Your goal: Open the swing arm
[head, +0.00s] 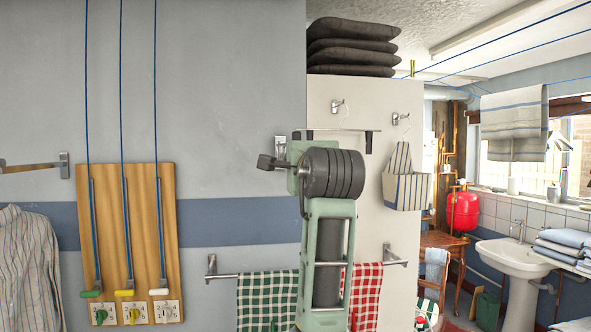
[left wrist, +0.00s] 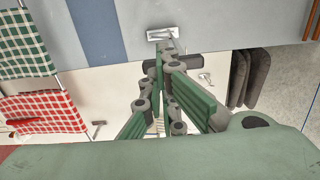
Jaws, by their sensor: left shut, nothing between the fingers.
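A metal wall bracket (head: 281,143) is on the grey wall just left of the white wall section. A thin rail (head: 315,130) with a dark end piece (head: 369,141) runs to its right, close to the wall; it looks like the swing arm, partly hidden behind my left arm (head: 327,230). In the left wrist view my left gripper (left wrist: 165,55) is shut and empty, its green linked fingers drawn together toward the wall bracket (left wrist: 163,33). A dark bar (left wrist: 188,62) shows beside the fingertips; I cannot tell whether they touch it. My right gripper is not in view.
Green (head: 262,300) and red (head: 366,290) checked towels hang on a low rail. A striped bag (head: 406,185) hangs from a hook at right. Dark cushions (head: 352,45) lie on top. A wooden board with cords (head: 140,230) is at left. Grey wall between is clear.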

